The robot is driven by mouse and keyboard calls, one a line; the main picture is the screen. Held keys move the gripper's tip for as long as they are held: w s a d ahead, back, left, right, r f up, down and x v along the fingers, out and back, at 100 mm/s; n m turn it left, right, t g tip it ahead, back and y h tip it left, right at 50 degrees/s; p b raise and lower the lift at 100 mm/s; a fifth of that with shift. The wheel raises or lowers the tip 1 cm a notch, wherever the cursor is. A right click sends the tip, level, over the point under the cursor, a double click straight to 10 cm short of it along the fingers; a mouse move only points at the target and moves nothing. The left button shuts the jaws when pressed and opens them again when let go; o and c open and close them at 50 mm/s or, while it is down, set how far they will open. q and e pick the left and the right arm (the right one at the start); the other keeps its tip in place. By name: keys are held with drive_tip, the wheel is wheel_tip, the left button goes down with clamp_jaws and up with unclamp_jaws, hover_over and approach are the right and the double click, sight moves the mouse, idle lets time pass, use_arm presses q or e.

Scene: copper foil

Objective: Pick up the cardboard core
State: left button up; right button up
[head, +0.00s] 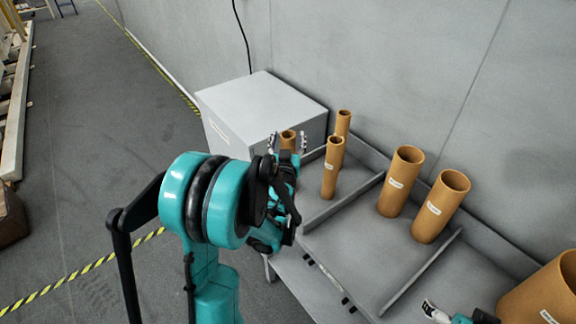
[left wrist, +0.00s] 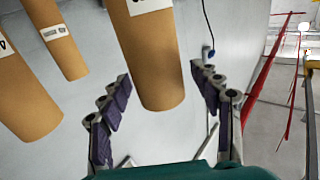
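Several brown cardboard cores stand upright on a grey sectioned table. One small core (head: 288,141) stands at the left end, between the spread fingers of my left gripper (head: 287,144). In the left wrist view this core (left wrist: 150,62) lies between the two finger pads of the gripper (left wrist: 160,76), with a visible gap on each side. The left gripper is open; its wrist hides the core's lower part in the head view. Two slim cores (head: 331,170) (head: 343,124) stand just right of it. My right gripper (head: 431,309) shows only partly at the bottom right.
Two medium cores (head: 401,182) (head: 440,208) stand in the middle section, and a large core (head: 543,296) at the right. Low dividers (head: 420,272) split the grey tabletop (head: 350,250). A grey box (head: 262,105) stands behind the left gripper, near the wall.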

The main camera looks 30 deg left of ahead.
use_arm(q)
clamp_jaws()
drive_tip(key=shift+r, duration=0.1)
